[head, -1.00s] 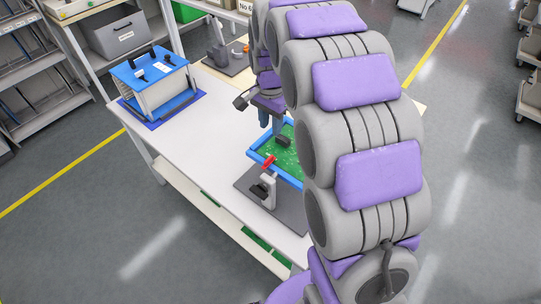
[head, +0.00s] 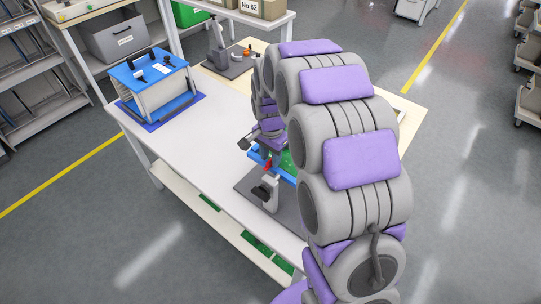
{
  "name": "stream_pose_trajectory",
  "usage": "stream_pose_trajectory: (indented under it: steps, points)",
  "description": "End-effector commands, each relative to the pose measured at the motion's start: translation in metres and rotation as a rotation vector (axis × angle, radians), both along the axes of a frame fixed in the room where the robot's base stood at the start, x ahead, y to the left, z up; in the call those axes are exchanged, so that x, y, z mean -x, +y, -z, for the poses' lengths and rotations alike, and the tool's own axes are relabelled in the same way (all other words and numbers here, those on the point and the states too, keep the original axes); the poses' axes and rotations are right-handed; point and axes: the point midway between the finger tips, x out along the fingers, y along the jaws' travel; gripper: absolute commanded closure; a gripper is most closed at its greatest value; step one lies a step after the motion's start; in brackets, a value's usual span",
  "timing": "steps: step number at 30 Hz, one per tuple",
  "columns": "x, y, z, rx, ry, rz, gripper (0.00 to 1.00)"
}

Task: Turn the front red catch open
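The front red catch (head: 268,166) is a small red piece on a grey stand with a black clamp (head: 265,191), on a dark base plate (head: 291,213) at the front of the white table. Behind it is a green board (head: 287,161) in a blue frame (head: 286,177), mostly hidden by my arm. My gripper (head: 264,154) is just above and behind the red catch, pointing down. Its fingertips are small and partly hidden, so I cannot tell whether they touch the catch or how far apart they are.
A blue-topped feeder box (head: 150,70) stands on a blue mat (head: 152,120) at the table's far left. Another dark stand (head: 220,55) with an orange knob is at the back. The white table (head: 203,140) is clear between them. Shelves stand at left.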

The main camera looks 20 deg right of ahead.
Motion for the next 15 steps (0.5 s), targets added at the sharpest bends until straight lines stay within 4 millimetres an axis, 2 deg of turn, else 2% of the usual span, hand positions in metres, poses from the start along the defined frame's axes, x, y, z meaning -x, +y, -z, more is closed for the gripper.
stream_pose_trajectory:
  steps: [5,15]
  points:
    - [-0.0001,-0.0009,-0.0004,-0.001,0.0,0.0,0.67]
    - [-0.0002,-0.0002,-0.0005,0.0,0.0,0.0,0.99]
